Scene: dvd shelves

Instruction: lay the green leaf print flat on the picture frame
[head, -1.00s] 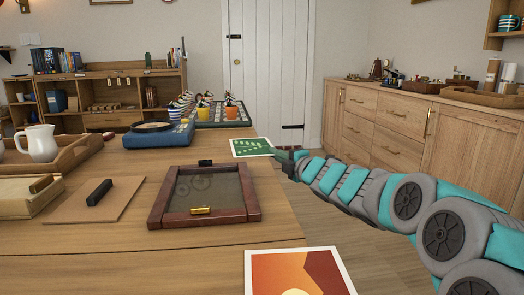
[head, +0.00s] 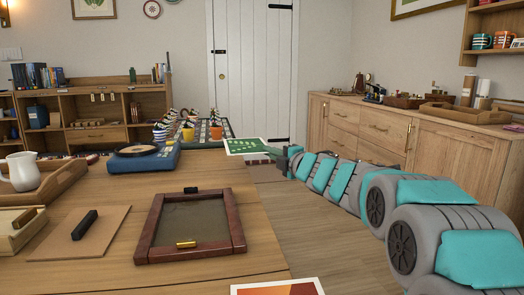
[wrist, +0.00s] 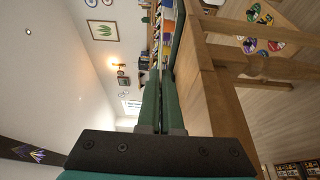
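The green leaf print (head: 247,147), a white-bordered card with pale leaves, is held out over the table's right edge. My gripper (head: 284,160) is shut on the print's right side, at the end of my arm. In the wrist view the green fingers of my gripper (wrist: 160,95) are close together; the print is hard to make out there. The picture frame (head: 235,222) lies flat on the table, nearer to me and left of the print. It has a dark red wooden border, a grey-brown panel, a brass piece at its near side and a black piece at its far side.
An orange print (head: 280,288) lies at the near table edge. A board with a black bar (head: 85,225) is left of the frame. A blue record player (head: 145,158), a tray with a white jug (head: 20,171) and a patterned board with figures stand farther back. A sideboard (head: 380,135) is at right.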

